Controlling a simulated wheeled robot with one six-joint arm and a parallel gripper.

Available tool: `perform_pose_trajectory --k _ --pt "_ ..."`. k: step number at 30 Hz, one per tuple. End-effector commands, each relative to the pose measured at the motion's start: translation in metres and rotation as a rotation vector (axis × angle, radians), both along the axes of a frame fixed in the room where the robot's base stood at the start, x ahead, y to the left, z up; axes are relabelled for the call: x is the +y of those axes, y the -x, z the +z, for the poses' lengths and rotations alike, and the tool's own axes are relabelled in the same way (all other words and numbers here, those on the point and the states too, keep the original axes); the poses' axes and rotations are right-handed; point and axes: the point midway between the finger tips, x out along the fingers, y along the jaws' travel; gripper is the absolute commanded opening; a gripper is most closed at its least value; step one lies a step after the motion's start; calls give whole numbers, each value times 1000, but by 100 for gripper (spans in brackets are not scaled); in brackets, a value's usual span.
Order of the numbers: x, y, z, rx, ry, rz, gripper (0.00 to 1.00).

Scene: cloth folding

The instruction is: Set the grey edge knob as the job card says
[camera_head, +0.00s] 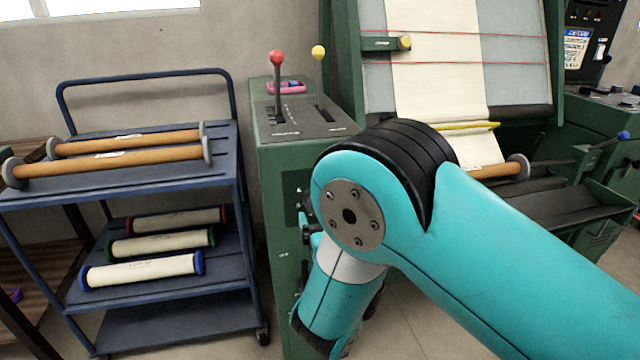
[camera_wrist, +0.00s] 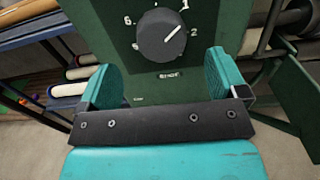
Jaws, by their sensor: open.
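The grey knob (camera_wrist: 164,36) is round and dark grey, on a green panel (camera_wrist: 128,66) in the wrist view. A small label below it seems to read "EDGE". Its white pointer line aims up and right, between the 1 and the 2 printed around it. A 6 shows on its left side. My gripper (camera_wrist: 161,80) is open, with its teal fingers wide apart and nothing between them. The knob lies ahead of the fingers, apart from them. In the head view my arm hides the gripper. No job card can be made out for certain.
A green cabinet (camera_head: 268,172) carries a red-knobbed lever (camera_head: 277,58) and a yellow-knobbed lever (camera_head: 318,53). A blue trolley (camera_head: 220,170) with several rollers stands left. A cloth machine (camera_head: 520,100) stands right. A small printed sheet (camera_head: 577,48), unreadable, is at the far right.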

Motion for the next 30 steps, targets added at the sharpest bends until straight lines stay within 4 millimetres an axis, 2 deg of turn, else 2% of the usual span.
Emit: perform_pose_trajectory --k 1,3,9,14,22,23,28,30 --pt "0 -7 5 0 -2 -4 91" --pt "4 -21 4 -1 -6 -6 91" --pt "12 -47 1 0 -2 -4 91" --pt "15 -56 0 -1 0 -1 91" --pt "16 -57 0 0 1 -1 91" --pt "16 -57 0 0 1 -1 87" --pt "16 -57 0 0 0 -1 48" --pt "16 -57 0 0 0 -1 44"
